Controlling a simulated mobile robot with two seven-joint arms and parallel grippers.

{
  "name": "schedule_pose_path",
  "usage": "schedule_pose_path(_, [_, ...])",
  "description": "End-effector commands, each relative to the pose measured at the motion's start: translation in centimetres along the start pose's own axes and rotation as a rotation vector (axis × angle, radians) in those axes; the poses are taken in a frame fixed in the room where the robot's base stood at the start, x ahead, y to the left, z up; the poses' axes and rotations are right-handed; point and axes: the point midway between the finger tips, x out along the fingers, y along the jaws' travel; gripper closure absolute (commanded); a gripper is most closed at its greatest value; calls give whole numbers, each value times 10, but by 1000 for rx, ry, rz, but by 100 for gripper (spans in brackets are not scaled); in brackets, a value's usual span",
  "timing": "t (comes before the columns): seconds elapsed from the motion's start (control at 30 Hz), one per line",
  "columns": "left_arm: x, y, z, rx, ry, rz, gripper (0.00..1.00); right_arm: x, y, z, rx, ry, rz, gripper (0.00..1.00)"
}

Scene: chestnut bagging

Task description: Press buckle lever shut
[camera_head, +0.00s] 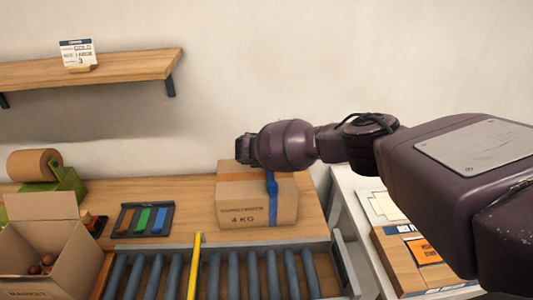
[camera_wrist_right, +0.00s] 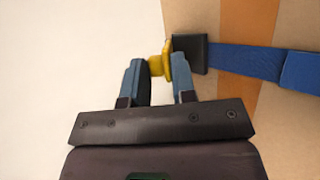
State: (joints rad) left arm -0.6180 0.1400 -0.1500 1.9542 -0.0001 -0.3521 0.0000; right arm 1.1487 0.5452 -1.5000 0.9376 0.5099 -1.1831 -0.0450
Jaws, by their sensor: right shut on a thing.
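A closed cardboard box (camera_head: 240,205) marked 4 KG stands on the wooden bench, with a blue strap (camera_head: 272,205) around it. In the right wrist view the blue strap (camera_wrist_right: 245,57) crosses the box's orange tape and meets a dark buckle (camera_wrist_right: 190,52). A yellow buckle lever (camera_wrist_right: 160,64) sticks out from the buckle. My right gripper (camera_wrist_right: 158,72) is shut on the lever, one blue-grey finger on each side. In the head view my right arm reaches in from the right above the box; the buckle and lever cannot be made out there. My left gripper is not in view.
A roller conveyor (camera_head: 220,272) with a yellow bar (camera_head: 194,267) lies in front. An open carton (camera_head: 45,250) with chestnuts, a tape dispenser (camera_head: 65,185) and a tray of coloured strips (camera_head: 143,219) are at left. A shelf (camera_head: 110,70) hangs above. A white side table (camera_head: 345,190) is at right.

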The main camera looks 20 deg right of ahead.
Motion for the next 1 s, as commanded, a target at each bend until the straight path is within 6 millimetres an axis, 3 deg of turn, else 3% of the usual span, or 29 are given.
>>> schedule_pose_path(1.0, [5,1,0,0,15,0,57,0,-13,2,99,-4,233,99])
